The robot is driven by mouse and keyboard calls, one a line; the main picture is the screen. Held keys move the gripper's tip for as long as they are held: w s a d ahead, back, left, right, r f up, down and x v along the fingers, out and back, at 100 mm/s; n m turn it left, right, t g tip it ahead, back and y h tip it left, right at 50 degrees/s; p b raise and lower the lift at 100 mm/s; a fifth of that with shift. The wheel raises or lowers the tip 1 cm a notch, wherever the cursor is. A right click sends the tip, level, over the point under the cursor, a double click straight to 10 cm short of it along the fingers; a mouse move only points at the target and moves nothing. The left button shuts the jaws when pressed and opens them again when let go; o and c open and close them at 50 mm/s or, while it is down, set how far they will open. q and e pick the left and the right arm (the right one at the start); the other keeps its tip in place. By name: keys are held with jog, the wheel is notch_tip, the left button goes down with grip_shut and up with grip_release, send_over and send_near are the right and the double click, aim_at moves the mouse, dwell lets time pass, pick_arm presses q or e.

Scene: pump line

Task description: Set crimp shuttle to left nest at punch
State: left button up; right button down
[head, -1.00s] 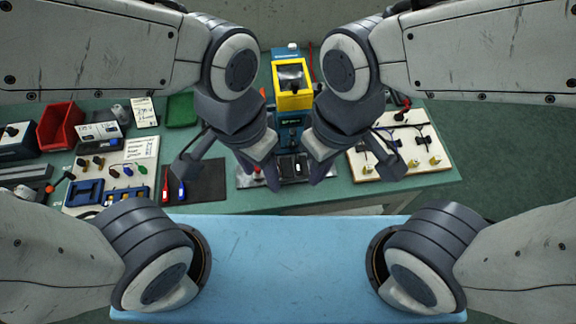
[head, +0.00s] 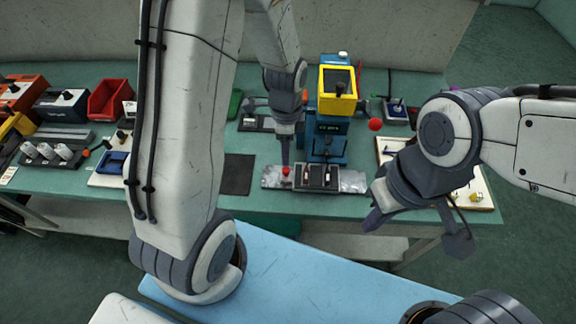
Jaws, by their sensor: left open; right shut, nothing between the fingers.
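The punch (head: 327,147) is a blue-teal press with a yellow head, standing at the back of the green bench. At its foot the crimp shuttle (head: 317,188), a dark block with two side-by-side nests, sits on a silver plate. Small red-and-white parts show in it, too small to name. A red knob (head: 286,171) is at the shuttle's left end. My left gripper (head: 285,160) points down at this knob, open; whether it touches the knob is unclear. My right gripper (head: 372,220) is shut and empty, in front of the bench, right of the shuttle.
A dark mat (head: 238,175) lies left of the silver plate (head: 353,181). A white board (head: 480,188) with fittings is at the right, partly behind my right arm. A red bin (head: 110,98) stands at the left. My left upper arm hides part of the bench.

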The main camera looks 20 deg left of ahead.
aim_at(286, 170)
pick_arm(q)
notch_tip(286, 170, down, 8)
jog(key=shift+s+a, duration=0.1)
dwell(0.4)
grip_shut()
jog(key=shift+s, duration=0.1)
dwell(1.1)
